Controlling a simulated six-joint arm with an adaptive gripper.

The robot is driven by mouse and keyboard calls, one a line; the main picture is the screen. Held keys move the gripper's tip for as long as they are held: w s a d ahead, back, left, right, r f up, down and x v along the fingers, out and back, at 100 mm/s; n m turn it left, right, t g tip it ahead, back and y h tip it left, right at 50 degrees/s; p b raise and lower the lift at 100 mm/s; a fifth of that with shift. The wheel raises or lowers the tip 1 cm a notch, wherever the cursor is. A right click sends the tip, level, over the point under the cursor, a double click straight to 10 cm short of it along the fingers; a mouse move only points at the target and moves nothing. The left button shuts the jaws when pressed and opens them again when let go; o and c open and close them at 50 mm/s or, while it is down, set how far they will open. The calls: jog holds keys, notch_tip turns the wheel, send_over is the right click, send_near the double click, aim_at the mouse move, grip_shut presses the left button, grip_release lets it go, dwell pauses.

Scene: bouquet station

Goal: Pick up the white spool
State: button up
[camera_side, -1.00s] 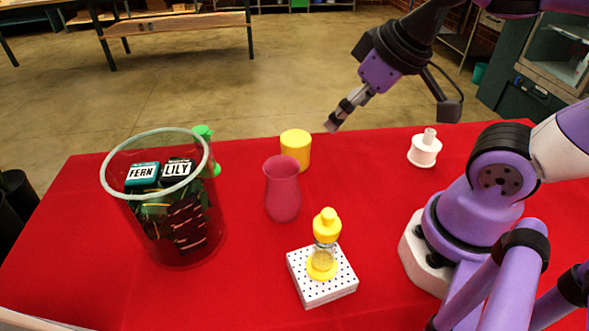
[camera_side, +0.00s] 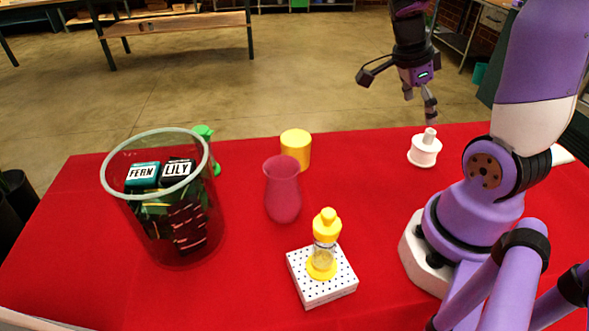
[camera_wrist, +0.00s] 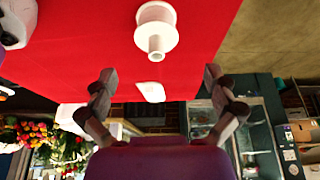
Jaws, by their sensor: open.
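The white spool (camera_side: 424,152) stands upright on the red cloth near the back right of the table, with a narrow post on top. In the wrist view the white spool (camera_wrist: 155,28) is at the top centre, beyond the fingertips and midway between them. My gripper (camera_side: 422,108) is above the spool and apart from it, fingers pointing down. In the wrist view my gripper (camera_wrist: 160,76) has its two fingers spread wide with nothing between them.
A yellow cylinder (camera_side: 296,149), a pink vase (camera_side: 282,190), and a yellow-topped bottle (camera_side: 325,240) on a dotted white block (camera_side: 325,288) stand left of the spool. A large clear bin (camera_side: 125,215) holds labelled packets. The cloth around the spool is clear.

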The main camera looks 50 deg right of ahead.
aim_at(429, 145)
jog(key=shift+m, duration=0.5)
jog(key=x, duration=0.5)
jog(key=shift+s+d+r, duration=0.1)
jog(key=shift+s+d, duration=0.05)
jog(key=shift+s, duration=0.15)
jog(key=x, duration=0.6)
jog(key=shift+s+r, duration=0.15)
jog(key=shift+s, duration=0.1)
jog(key=c, duration=1.1)
